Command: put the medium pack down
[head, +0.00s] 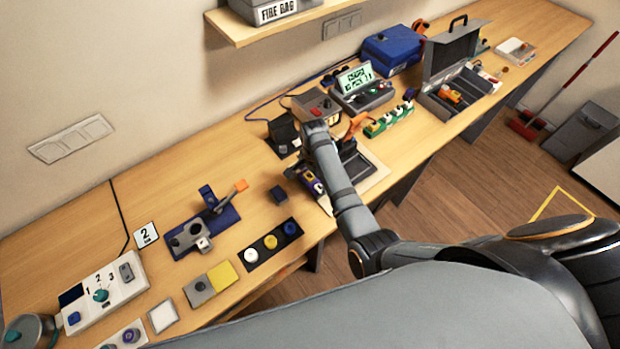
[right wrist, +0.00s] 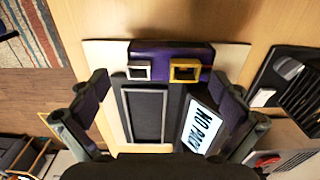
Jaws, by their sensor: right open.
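My right gripper (right wrist: 160,95) is open, its two purple-padded fingers spread over a dark device. The device has a purple end (right wrist: 170,49) with a white-framed and a yellow-framed socket, a dark framed panel (right wrist: 146,115), and a screen (right wrist: 203,128) reading "NO PACK". It lies on a pale board (right wrist: 101,58). In the head view, the purple end (head: 312,182) shows beside my right arm, which hides much of the rest. I see nothing clearly held between the fingers. I cannot tell for certain which object is the medium pack. My left gripper is not in view.
A dark slotted box (head: 283,133) and a grey box with a red button (head: 316,104) stand behind. A small dark block (head: 278,194) is left; bare bench (head: 190,165) lies beyond.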

